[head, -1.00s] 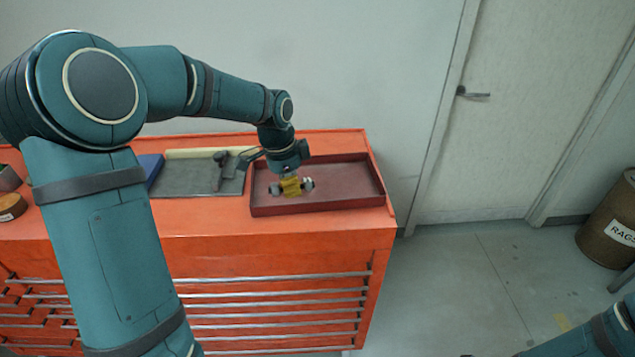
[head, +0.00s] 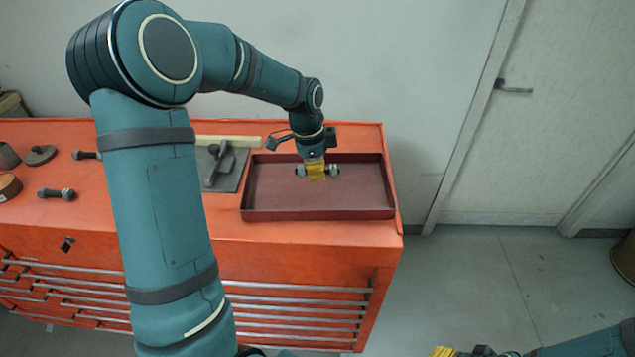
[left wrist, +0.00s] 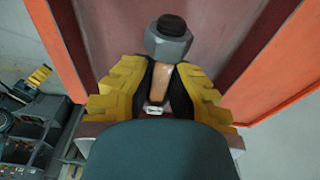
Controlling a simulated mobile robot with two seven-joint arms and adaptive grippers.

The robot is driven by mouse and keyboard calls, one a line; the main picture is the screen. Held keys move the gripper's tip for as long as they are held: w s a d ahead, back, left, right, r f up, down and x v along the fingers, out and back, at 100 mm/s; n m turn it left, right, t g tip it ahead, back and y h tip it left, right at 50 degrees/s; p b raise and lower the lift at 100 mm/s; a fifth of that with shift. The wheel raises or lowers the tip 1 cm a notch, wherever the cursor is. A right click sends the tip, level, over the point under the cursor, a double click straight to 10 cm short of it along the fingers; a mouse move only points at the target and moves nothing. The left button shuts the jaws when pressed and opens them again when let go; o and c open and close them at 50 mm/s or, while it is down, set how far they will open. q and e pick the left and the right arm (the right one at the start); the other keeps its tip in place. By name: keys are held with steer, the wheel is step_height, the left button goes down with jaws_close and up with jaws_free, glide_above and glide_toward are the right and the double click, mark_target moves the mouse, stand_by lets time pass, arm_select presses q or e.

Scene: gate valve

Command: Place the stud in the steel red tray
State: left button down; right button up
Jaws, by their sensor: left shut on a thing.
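In the left wrist view one nut end of the stud (left wrist: 168,45) shows beyond the yellow fingers. The dark red steel tray (head: 318,215) lies at the right end of the orange cabinet top. The gripper and stud are over the tray's back middle part; whether the stud touches the floor cannot be told. My right gripper (head: 443,352) shows only in part at the bottom edge.
Left of the tray, a grey mat (head: 238,176) bears a dark tool (head: 218,165). Other studs (head: 57,193) and a round dark part (head: 40,155) lie farther left on the orange cabinet (head: 290,255). The tray's floor looks otherwise empty. A wall stands behind.

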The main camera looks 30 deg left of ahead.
mark_target(317, 189)
arm_select(q)
steer(key=shift+f, duration=2.15)
steer(key=shift+f+b, duration=0.15)
steer(key=shift+b, duration=0.15)
steer(key=c, duration=1.1)
jaws_free()
steer(key=shift+r, duration=0.2)
steer(key=r, duration=0.4)
steer(key=a+r+p, duration=0.1)
steer(key=r, duration=0.3)
steer(key=s+r, duration=0.1)
steer(key=r, duration=0.2)
steer(key=shift+a+r+p, duration=0.2)
steer(key=shift+r+p, duration=0.15)
steer(key=shift+r, duration=0.05)
